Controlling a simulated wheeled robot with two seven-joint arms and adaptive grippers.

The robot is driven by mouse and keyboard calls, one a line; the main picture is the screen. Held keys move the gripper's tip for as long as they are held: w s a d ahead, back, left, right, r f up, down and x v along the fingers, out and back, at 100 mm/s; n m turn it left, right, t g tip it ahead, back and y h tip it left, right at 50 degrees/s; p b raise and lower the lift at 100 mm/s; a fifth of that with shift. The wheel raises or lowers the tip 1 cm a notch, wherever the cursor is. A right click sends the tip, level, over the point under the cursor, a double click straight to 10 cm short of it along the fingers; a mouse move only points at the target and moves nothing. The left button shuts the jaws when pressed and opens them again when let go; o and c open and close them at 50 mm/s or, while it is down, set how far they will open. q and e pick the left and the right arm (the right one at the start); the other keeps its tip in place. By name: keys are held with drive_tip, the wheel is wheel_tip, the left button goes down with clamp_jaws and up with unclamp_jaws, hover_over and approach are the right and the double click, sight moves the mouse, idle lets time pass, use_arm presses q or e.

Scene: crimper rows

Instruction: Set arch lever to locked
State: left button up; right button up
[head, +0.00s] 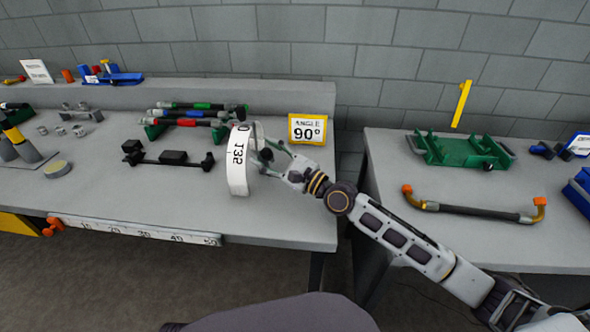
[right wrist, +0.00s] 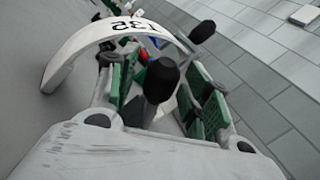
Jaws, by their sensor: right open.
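A white arch (head: 238,172) with a printed number stands on the left workbench near its right end. It also shows in the right wrist view (right wrist: 75,55), curving across the upper left. My right gripper (head: 266,157) is open beside the arch, on its right side. In the right wrist view, its two green-padded fingers (right wrist: 155,92) stand apart on either side of a black rounded knob (right wrist: 162,78), which looks like the lever's handle. I cannot tell whether the fingers touch it. The lever's lower part is hidden. My left gripper is not in view.
A yellow angle sign (head: 308,129) stands behind my right gripper. Coloured-handled tools (head: 200,115) and a black bar tool (head: 170,158) lie left of the arch. The right bench holds a green fixture (head: 460,150) and an orange-ended bar (head: 475,210). The left bench's front right is clear.

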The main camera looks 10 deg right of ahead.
drive_tip(key=shift+v, duration=5.8)
